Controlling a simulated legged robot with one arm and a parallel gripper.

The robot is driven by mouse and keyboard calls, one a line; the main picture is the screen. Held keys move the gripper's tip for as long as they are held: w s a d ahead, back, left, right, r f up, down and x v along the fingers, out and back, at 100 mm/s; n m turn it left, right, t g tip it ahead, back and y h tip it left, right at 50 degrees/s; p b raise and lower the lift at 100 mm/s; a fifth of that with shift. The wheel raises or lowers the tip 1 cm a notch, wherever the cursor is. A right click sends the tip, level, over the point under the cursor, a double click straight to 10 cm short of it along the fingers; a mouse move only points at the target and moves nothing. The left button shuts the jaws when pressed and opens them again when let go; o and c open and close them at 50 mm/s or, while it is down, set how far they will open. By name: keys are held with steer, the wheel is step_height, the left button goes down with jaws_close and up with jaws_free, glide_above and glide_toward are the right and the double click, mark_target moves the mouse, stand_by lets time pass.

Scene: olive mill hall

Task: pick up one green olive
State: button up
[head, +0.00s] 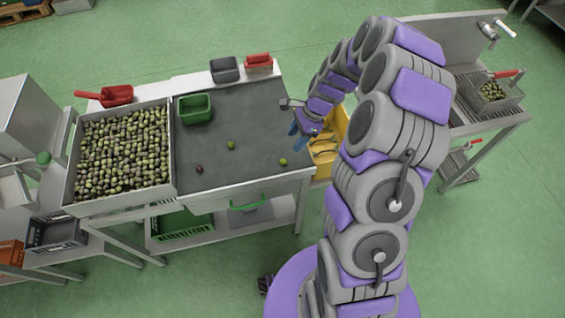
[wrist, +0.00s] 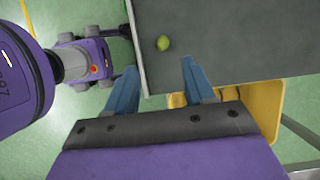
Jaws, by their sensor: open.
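A green olive (head: 283,162) lies alone near the right front corner of the dark table top (head: 262,120). It also shows in the wrist view (wrist: 163,43), beyond my fingertips. A second green olive (head: 231,145) and a dark purple olive (head: 199,169) lie farther left on the same top. My gripper (head: 300,131) is at the table's right edge, above and behind the nearest olive. In the wrist view my gripper (wrist: 160,72) shows two blue fingers spread apart with nothing between them.
A large metal tray (head: 172,150) of mixed olives fills the table's left side. A green bin (head: 195,109), a red scoop (head: 116,96) and grey and red containers stand at the back. A yellow crate (head: 322,160) stands beside the table's right edge.

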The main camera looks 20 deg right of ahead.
mark_target(283, 160)
steer(key=x, duration=0.2)
steer(key=b+x, duration=0.1)
steer(key=x, duration=0.1)
steer(key=d+x, duration=0.1)
steer(key=shift+a+f, duration=0.15)
steer(key=shift+f, duration=0.45)
steer(key=shift+d+f, duration=0.3)
steer(key=shift+d, duration=0.1)
steer(key=a+f+b, duration=0.1)
steer(key=a+f, duration=0.1)
steer(key=a+f+b, duration=0.1)
steer(key=f, duration=0.1)
steer(key=shift+w+a+f, duration=0.15)
steer(key=shift+a+f, duration=0.15)
steer(key=shift+a, duration=0.05)
steer(key=shift+f, duration=0.2)
steer(key=shift+d, duration=0.65)
steer(key=shift+c, duration=0.6)
steer(key=shift+a, duration=0.2)
jaws_close()
